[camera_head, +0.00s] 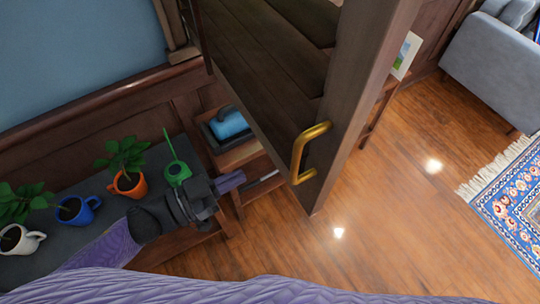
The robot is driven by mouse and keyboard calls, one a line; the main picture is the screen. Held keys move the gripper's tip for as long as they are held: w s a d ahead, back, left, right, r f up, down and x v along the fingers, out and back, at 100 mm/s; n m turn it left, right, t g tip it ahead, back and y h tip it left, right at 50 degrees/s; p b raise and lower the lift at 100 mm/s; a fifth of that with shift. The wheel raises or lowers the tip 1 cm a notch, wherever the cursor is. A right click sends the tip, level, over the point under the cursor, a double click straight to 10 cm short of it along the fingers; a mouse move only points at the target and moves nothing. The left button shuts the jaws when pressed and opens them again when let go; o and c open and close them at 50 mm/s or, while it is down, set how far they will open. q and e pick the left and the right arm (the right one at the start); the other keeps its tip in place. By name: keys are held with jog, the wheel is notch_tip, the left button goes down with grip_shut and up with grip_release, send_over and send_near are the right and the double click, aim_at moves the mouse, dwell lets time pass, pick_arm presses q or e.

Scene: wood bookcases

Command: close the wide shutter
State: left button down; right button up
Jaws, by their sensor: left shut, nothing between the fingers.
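The wide shutter (262,65) is a dark wooden panel standing open, its pale-brown edge facing me. A brass handle (297,153) is fixed low near that edge. My left gripper (238,179) comes in from the left over the dark plant table. It is shut and empty, to the left of the handle and apart from it in the picture. My right gripper is out of view. The upper part of the shutter is cut off by the frame.
Potted plants in orange (129,184), blue (76,210) and white (20,239) pots and a green watering can (177,171) stand on the table. Shelves with a blue object (229,124) lie behind the shutter. Wooden floor (400,225) is clear at right, before a patterned rug (512,202) and grey sofa (490,65).

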aim_at(282, 155)
pick_arm(q)
jog(key=x, duration=0.7)
jog(key=shift+w+d, duration=0.2)
jog(key=shift+d, duration=0.15)
